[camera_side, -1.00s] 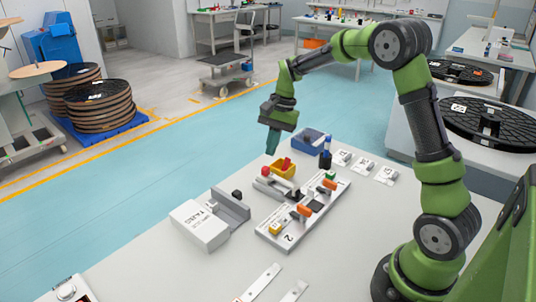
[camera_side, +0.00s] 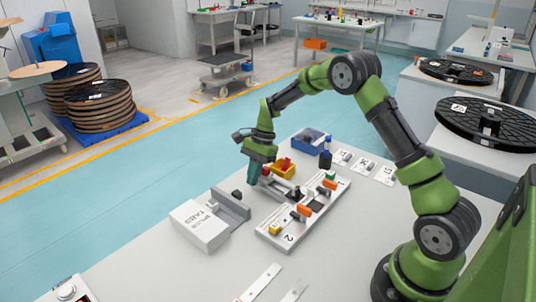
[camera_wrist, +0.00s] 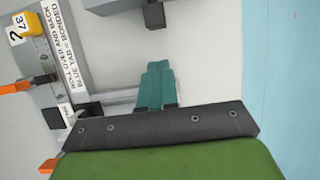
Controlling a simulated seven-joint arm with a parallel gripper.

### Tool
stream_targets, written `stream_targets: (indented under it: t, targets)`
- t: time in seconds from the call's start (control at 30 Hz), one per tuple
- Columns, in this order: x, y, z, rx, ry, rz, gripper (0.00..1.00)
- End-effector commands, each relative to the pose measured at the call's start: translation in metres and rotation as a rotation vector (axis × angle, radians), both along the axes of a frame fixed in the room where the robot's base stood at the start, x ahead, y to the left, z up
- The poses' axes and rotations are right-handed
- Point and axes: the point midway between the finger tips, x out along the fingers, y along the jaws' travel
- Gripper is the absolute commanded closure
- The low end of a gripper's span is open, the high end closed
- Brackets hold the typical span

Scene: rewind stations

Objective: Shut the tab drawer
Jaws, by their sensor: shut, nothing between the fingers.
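The tab drawer is a grey open tray (camera_side: 230,208) standing out of a white box (camera_side: 199,226) with lettering on it. A dark knob (camera_side: 237,194) sits at the drawer's far end. My gripper (camera_side: 252,182) is shut and empty, its teal fingers pointing down just beyond the knob, apart from it. In the wrist view the shut fingertips (camera_wrist: 158,66) are in the lower middle. The dark knob (camera_wrist: 154,15) and part of the grey drawer (camera_wrist: 108,4) show above them. The drawer's inside is mostly out of view there.
A grey splicing plate (camera_side: 272,229) with orange and yellow parts lies right of the drawer. The white table (camera_side: 150,255) is clear at the left.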

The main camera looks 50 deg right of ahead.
Motion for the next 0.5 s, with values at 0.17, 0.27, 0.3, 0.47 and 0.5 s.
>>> stream_targets:
  t: [0.17,0.27,0.3,0.47,0.5]
  targets:
    - [0.001,0.024,0.003,0.0,-0.005,0.004,1.0]
    - [0.001,0.03,0.003,0.0,-0.005,0.004,1.0]
    - [0.001,0.031,0.003,0.0,-0.005,0.004,1.0]
    - [0.001,0.032,0.003,0.0,-0.005,0.002,1.0]
    - [0.001,0.032,0.003,0.0,-0.005,0.002,1.0]
